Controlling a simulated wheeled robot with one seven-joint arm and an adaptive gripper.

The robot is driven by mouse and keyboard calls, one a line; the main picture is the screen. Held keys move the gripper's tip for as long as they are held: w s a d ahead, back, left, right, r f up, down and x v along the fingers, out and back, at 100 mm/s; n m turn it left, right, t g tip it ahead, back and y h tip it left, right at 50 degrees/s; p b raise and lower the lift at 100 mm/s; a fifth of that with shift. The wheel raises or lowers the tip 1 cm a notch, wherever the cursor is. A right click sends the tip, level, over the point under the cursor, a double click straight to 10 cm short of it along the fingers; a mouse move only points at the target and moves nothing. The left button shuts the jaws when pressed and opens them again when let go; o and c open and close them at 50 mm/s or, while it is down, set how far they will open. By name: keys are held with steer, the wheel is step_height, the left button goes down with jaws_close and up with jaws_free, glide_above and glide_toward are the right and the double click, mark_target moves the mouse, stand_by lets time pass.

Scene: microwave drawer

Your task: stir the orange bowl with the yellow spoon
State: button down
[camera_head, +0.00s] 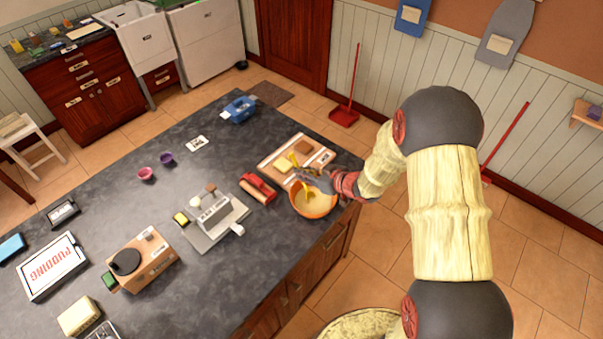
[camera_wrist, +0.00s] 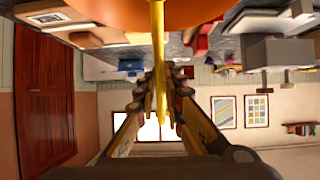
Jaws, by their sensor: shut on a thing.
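The orange bowl (camera_head: 314,209) stands on the dark countertop near its right edge, with pale yellowish contents. My gripper (camera_head: 315,183) is above the bowl's rim. It is shut on the yellow spoon (camera_head: 308,193), whose lower end reaches down into the bowl; how deep its tip sits in the contents is hard to tell. In the wrist view the spoon (camera_wrist: 157,50) runs between the two fingers of my gripper (camera_wrist: 158,90), and the orange bowl (camera_wrist: 110,14) fills part of the top edge.
A cutting board (camera_head: 271,167) with food blocks lies just behind the bowl. Two small cups (camera_head: 146,173) stand further left. The counter's front edge is close to the bowl.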

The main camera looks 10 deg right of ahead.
mark_target(294, 158)
steer(key=shift+r, duration=0.1)
steer(key=shift+w+a+r+p, duration=0.4)
steer(key=shift+w+r+p, duration=0.2)
steer(key=shift+r+p, duration=0.5)
steer(key=shift+w+a+r+p, duration=0.35)
steer(key=shift+w+r+p, duration=0.35)
steer(key=shift+r, duration=0.65)
steer(key=shift+w+a+r+p, duration=0.45)
steer(key=shift+r+p, duration=0.6)
steer(key=shift+r, duration=0.2)
step_height(294, 158, up, 4)
steer(key=p, duration=0.3)
